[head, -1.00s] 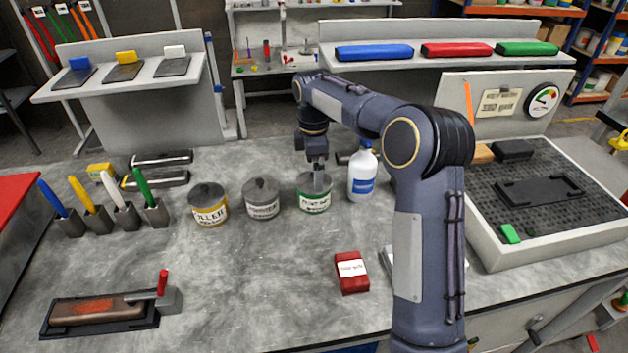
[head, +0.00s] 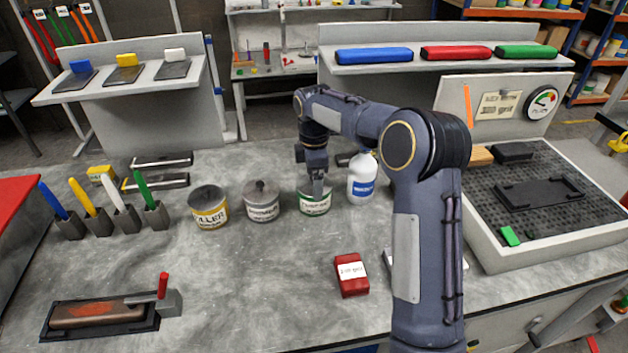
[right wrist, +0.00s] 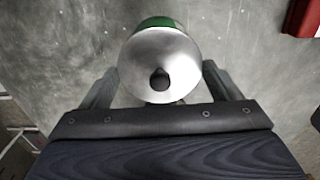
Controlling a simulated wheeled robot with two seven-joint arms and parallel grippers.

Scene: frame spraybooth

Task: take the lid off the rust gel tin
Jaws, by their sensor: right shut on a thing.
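The rust gel tin (head: 314,206) has a white label with green and stands at the right end of a row of three tins; I cannot read its label clearly. In the right wrist view its round grey lid (right wrist: 160,55) with a dark knob is between my fingers, and the green tin (right wrist: 157,22) shows past the lid's edge. My right gripper (head: 318,194), also seen in the right wrist view (right wrist: 160,85), is shut on the lid from above. The lid appears still on the tin. My left gripper is out of view.
A grey tin (head: 261,205) and a yellow-labelled filler tin (head: 208,208) stand to the left. A white bottle (head: 362,178) stands close on the right. A red box (head: 351,275) lies in front.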

